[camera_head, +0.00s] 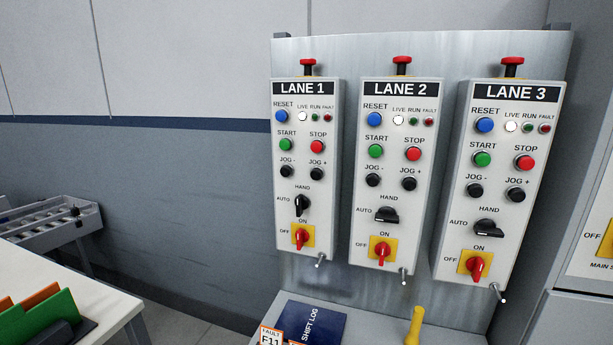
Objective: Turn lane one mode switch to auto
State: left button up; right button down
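The lane one panel (277,180) is the leftmost of three grey-white boxes on a metal backplate. Its black mode switch (302,205) sits below the jog buttons, with HAND marked above it and AUTO to its left. The knob stands roughly upright, in line with HAND. Just below it is a red rotary handle (301,238) on a yellow plate, standing roughly upright toward ON. Neither of my grippers is in view, and nothing covers the switch.
The lane 2 (387,215) and lane 3 (488,228) mode knobs lie roughly sideways. A red mushroom button (308,62) tops the lane one box, and a small metal lever (320,260) sticks out below. A blue shift log (312,322) and yellow-handled object (414,325) lie underneath.

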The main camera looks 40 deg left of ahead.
aim_at(301, 202)
jog(key=u, duration=0.4)
jog(key=k+u, duration=0.15)
jog(key=u, duration=0.6)
jog(key=i+l+z, duration=0.1)
jog(key=z, duration=0.3)
